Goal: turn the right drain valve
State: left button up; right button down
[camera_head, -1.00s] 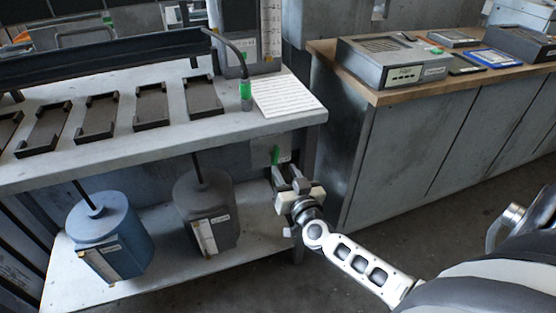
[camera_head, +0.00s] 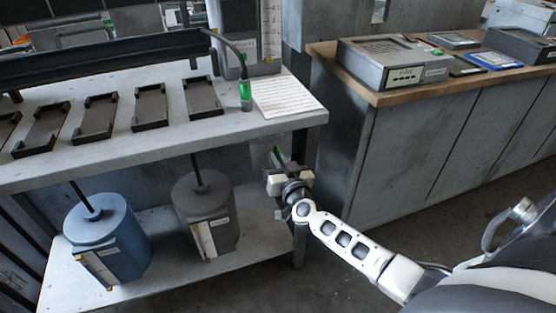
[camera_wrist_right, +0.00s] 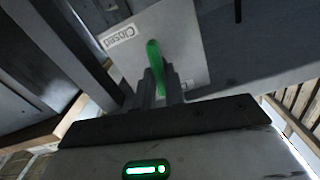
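The right drain valve shows as a green handle (camera_wrist_right: 155,68) in the right wrist view, in front of a pale plate (camera_wrist_right: 185,40) with a "Closed" label. In the head view the handle (camera_head: 277,156) is a small green bar under the bench's right end. My right gripper (camera_wrist_right: 160,82) has its two fingers on either side of the handle's lower part. I cannot tell whether they press on it. In the head view my right gripper (camera_head: 279,166) points in under the bench, its fingertips mostly hidden. My left gripper is out of view.
The grey bench (camera_head: 150,150) overhangs the valve, with a bench leg (camera_head: 301,200) close beside my gripper. A grey canister (camera_head: 205,212) and a blue canister (camera_head: 105,240) stand left on the lower shelf. A cabinet (camera_head: 400,160) stands to the right, with open floor in front.

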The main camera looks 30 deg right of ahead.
jog(key=shift+m, duration=0.4)
jog(key=shift+s+d+f+m+b, duration=0.15)
jog(key=shift+m+b, duration=0.25)
jog(key=shift+m, duration=2.1)
jog(key=shift+w+f+m+b, duration=0.1)
jog(key=shift+m+b, duration=0.3)
jog(key=shift+m, duration=2.1)
jog(key=shift+s+d+f+m+b, duration=0.15)
jog(key=shift+m+b, duration=0.25)
jog(key=shift+m, duration=2.1)
jog(key=shift+w+m, duration=0.1)
jog(key=shift+m, duration=0.2)
jog(key=c, duration=1.5)
grip_release()
jog(key=shift+o, duration=0.2)
jog(key=v, duration=1.6)
